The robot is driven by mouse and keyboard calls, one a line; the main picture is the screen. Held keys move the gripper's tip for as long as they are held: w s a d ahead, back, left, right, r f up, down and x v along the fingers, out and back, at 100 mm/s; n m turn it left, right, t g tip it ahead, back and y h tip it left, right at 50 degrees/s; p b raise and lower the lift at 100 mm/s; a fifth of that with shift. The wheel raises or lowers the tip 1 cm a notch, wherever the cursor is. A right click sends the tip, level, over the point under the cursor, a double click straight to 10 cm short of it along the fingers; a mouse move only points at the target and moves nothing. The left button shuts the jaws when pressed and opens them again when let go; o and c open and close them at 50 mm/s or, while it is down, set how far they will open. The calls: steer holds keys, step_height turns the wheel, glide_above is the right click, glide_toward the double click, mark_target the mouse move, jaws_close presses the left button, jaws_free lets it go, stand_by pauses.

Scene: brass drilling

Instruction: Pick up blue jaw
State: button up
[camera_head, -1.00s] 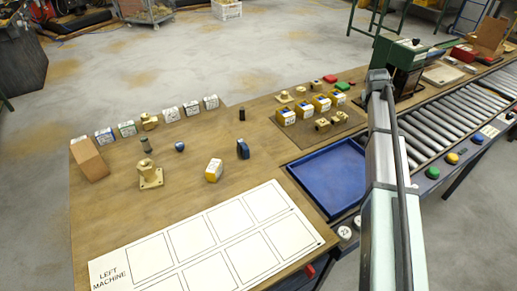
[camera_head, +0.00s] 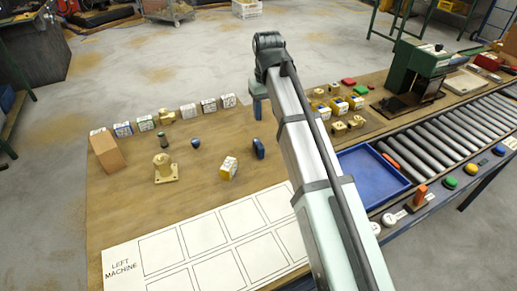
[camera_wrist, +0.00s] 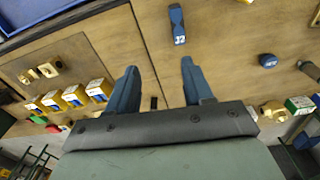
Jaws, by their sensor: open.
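A dark blue upright block (camera_head: 258,148) stands on the wooden table, right of the yellow-and-white block. It also shows in the wrist view (camera_wrist: 177,24) with a white number label, ahead of my fingers. A smaller blue piece (camera_head: 196,142) lies to its left, and shows in the wrist view (camera_wrist: 268,60) too. Which one is the blue jaw I cannot tell for sure. My gripper (camera_head: 256,108) is above the table, beyond the dark blue block. In the wrist view my gripper's two blue fingers (camera_wrist: 158,78) are apart with nothing held between them.
A yellow-and-white block (camera_head: 229,168) and a brass flanged part (camera_head: 165,170) stand nearby. A white marked sheet (camera_head: 185,245) lies in front. A blue tray (camera_head: 374,177) and a roller conveyor (camera_head: 455,136) are right. Several labelled blocks line the back edge.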

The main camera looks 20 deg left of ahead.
mark_target(259, 144)
steer(key=shift+n, duration=0.3)
steer(key=shift+s+a+f, duration=0.25)
steer(key=shift+s+f, duration=0.25)
steer(key=shift+f, duration=1.65)
steer(key=shift+s+a+f, duration=0.25)
steer(key=shift+s+f, duration=0.25)
steer(key=shift+f, duration=1.65)
steer(key=shift+s+a+f, duration=0.25)
steer(key=shift+s+f, duration=0.25)
steer(key=shift+f, duration=1.65)
steer(key=shift+c, duration=0.4)
jaws_close()
